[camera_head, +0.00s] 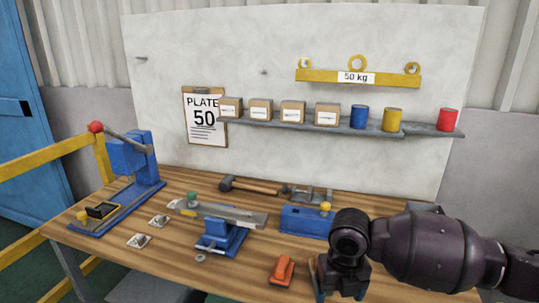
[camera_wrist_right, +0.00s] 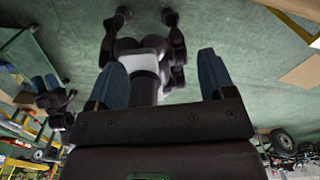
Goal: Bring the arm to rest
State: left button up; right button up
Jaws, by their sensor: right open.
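My right arm comes in from the right in the head view. Its gripper (camera_head: 340,288) hangs over the front right of the wooden bench (camera_head: 225,268) and points down, partly cut off by the bottom edge. In the right wrist view the two blue fingers (camera_wrist_right: 160,75) stand wide apart with nothing between them. Beyond them that view shows green floor and a dark and white machine body, upside down. My left gripper does not show in the head view.
An orange block (camera_head: 282,270) lies just left of my right gripper. A blue fixture (camera_head: 303,221) stands behind it. A blue lever press (camera_head: 130,162), a clamp fixture (camera_head: 220,235) and a hammer (camera_head: 250,186) are also on the bench. A shelf (camera_head: 270,126) holds boxes and cans.

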jog(key=w+a+r+m+t+y, duration=0.75)
jog(key=w+a+m, duration=0.25)
jog(key=m, duration=0.4)
jog(key=s+d+f+m+t+h, duration=0.2)
jog(key=s+d+f+m+t, duration=0.25)
jog(key=d+f+m, duration=0.35)
jog(key=s+d+f+m+t+h, duration=0.25)
jog(key=s+d+f+m, duration=0.35)
jog(key=d+m, duration=0.35)
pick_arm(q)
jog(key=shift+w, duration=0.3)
pick_arm(e)
jog(key=s+d+f+m+g+h, duration=0.1)
jog(key=s+d+f+m, duration=0.1)
jog(key=s+f, duration=0.4)
jog(key=s+d+f+m+g+h, duration=0.2)
jog(key=s+f, duration=0.5)
jog(key=s, duration=0.4)
jog(key=shift+d, duration=0.85)
